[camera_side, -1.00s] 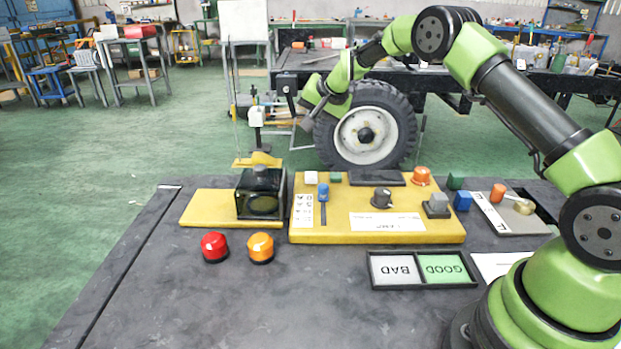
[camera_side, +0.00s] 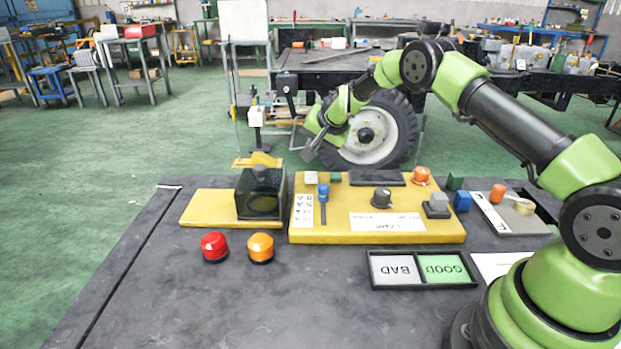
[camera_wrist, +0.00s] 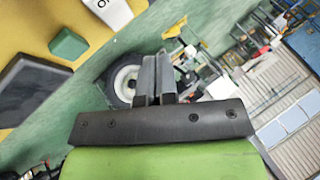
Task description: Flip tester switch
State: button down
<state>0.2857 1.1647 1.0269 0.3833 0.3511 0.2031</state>
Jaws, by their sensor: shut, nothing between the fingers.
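The tester is a yellow board (camera_side: 305,236) on the dark table. A blue-topped lever (camera_side: 323,190) stands in a dark slot on its left part, beside a white label strip (camera_side: 302,212). I cannot tell for certain whether this lever is the tester switch. My gripper (camera_side: 308,154) is above the far edge of the board, apart from it, behind and left of the lever. In the wrist view the two grey fingers (camera_wrist: 155,76) are together with nothing between them. Part of the yellow board (camera_wrist: 25,30) shows at upper left there; the lever is not clearly seen.
The board also carries a black knob (camera_side: 381,198), an orange button (camera_side: 421,176), a grey block (camera_side: 437,203) and a green block (camera_wrist: 68,44). A black box (camera_side: 262,194) stands left. Red (camera_side: 215,247) and orange (camera_side: 261,248) domes sit in front. The front-left table is clear.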

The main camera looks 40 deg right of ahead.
aim_at(309, 175)
jog(key=shift+s+a+f, duration=0.15)
jog(key=shift+f, duration=1.05)
jog(key=shift+s+a+f, duration=0.1)
jog(key=shift+f, duration=1.1)
jog(key=shift+f, duration=0.1)
jog(key=shift+f, duration=0.3)
dwell(0.4)
jog(key=shift+s+a+f, duration=0.2)
jog(key=shift+f, duration=0.55)
dwell(0.5)
jog(key=shift+r, duration=0.1)
jog(key=shift+s+r, duration=0.1)
jog(key=shift+r, duration=0.45)
